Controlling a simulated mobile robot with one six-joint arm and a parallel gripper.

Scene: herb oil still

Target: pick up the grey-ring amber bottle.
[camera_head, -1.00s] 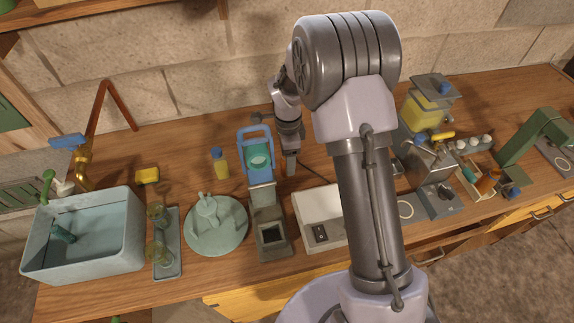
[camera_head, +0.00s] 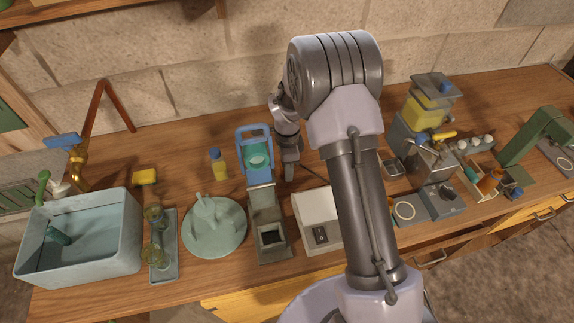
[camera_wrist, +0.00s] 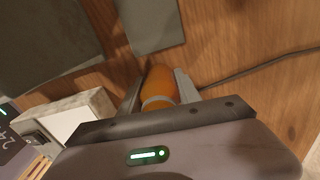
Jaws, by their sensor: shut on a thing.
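The amber bottle (camera_wrist: 159,84) shows in the wrist view as a rounded orange body with a grey ring (camera_wrist: 158,102) around it. It is between the two fingers of my gripper (camera_wrist: 158,92), which is shut on it. The bottle's lower part is hidden behind the gripper body. In the head view my gripper (camera_head: 289,171) points down at the bench, just right of the blue-framed device. The bottle cannot be made out there.
The blue-framed device (camera_head: 254,147) stands close left of my gripper, and a white box (camera_head: 316,222) stands in front. A blue-capped yellow bottle (camera_head: 218,164) is further left. A dark cable (camera_wrist: 262,64) runs over the wood beside the fingers. Bare bench lies behind.

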